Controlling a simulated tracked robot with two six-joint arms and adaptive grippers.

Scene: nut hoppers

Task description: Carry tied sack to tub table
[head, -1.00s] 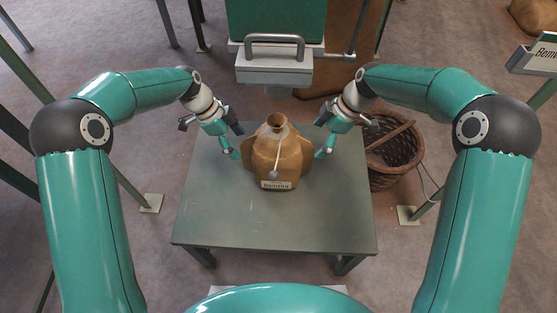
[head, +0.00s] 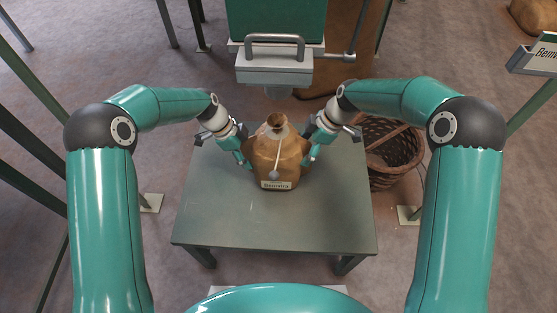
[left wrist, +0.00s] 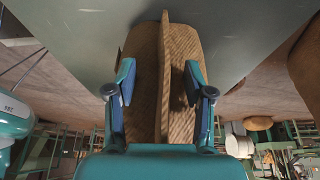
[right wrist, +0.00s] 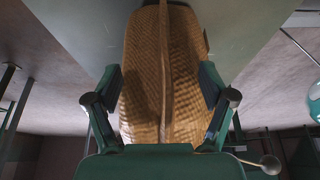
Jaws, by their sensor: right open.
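The tied sack (head: 279,155) is tan, with a gathered neck, a pale tie and a label reading "Benvira". It stands upright on a small grey-green table (head: 275,225) below a hopper spout. My left gripper (head: 248,163) is at the sack's left side and my right gripper (head: 309,160) at its right side. In the left wrist view the open fingers (left wrist: 160,85) straddle a raised side seam of the sack (left wrist: 150,60). In the right wrist view the open fingers (right wrist: 163,95) also stand on either side of a seam on the sack (right wrist: 160,60).
The hopper's grey outlet with a handle (head: 274,65) hangs just behind and above the sack. A wicker basket (head: 395,155) stands on the floor right of the table. Another sack (head: 534,17) lies at the far right. The table's front part is clear.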

